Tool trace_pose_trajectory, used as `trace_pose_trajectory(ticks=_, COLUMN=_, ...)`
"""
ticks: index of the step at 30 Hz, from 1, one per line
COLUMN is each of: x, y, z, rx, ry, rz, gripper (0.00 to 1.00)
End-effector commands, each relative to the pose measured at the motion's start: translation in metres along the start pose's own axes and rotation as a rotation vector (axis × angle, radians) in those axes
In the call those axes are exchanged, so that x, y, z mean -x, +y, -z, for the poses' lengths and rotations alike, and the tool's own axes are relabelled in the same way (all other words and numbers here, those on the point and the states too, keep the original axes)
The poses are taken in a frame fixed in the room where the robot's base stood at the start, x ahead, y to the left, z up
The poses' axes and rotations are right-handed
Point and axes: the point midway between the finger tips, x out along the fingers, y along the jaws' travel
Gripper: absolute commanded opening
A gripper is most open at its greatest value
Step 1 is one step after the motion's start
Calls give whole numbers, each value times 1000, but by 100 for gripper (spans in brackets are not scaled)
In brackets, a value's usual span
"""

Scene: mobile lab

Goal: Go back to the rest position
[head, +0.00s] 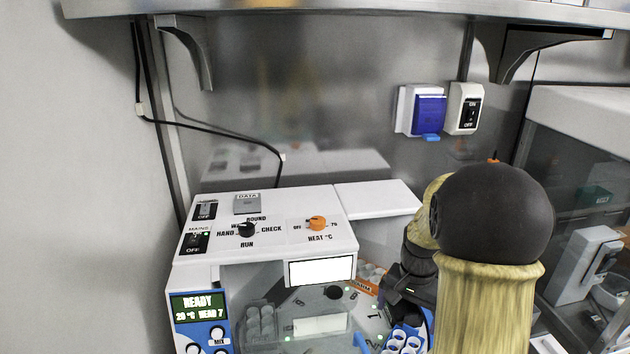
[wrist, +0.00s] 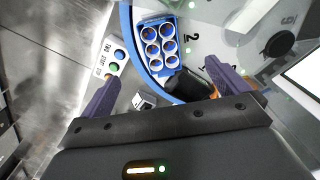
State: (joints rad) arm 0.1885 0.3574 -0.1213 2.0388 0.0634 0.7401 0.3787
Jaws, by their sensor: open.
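In the wrist view my gripper (wrist: 165,92) has its two purple-grey fingers spread apart, with no object held between them. A blue rack (wrist: 178,72) with several white-rimmed round wells lies beyond the fingers, on a round white deck marked "2". A black cylinder (wrist: 188,84) lies between the rack and the right finger; I cannot tell whether it touches either. In the head view my arm stands at the right and hides much of my gripper, which is low over the right side of the white machine (head: 345,225). The blue rack (head: 403,342) shows at the bottom edge.
The machine has a display reading READY (head: 198,307), black switches and an orange heat knob (head: 317,223). A clear cover lies over its front. A shelf (head: 350,10) with brackets hangs above. A blue socket (head: 428,112) is on the back wall. A glass-fronted cabinet (head: 585,130) stands right.

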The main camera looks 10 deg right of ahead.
Motion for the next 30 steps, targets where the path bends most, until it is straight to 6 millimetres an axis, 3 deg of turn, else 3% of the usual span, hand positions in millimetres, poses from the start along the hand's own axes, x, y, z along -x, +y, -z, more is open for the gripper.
trace_pose_trajectory(ticks=5, x=6, y=-12, z=-42, rx=180, ry=47, rz=28, gripper=100)
trace_pose_trajectory(ticks=8, x=8, y=-18, z=-78, rx=342, ry=93, rz=48, gripper=100)
trace_pose_trajectory(ticks=12, x=9, y=-20, z=-127, rx=566, ry=160, rz=71, gripper=100)
trace_pose_trajectory(ticks=15, x=8, y=-18, z=-150, rx=676, ry=195, rz=80, gripper=100)
trace_pose_trajectory(ticks=19, x=7, y=-15, z=-158, rx=727, ry=213, rz=83, gripper=100)
trace_pose_trajectory(ticks=30, x=7, y=-15, z=-158, rx=725, ry=213, rz=83, gripper=100)
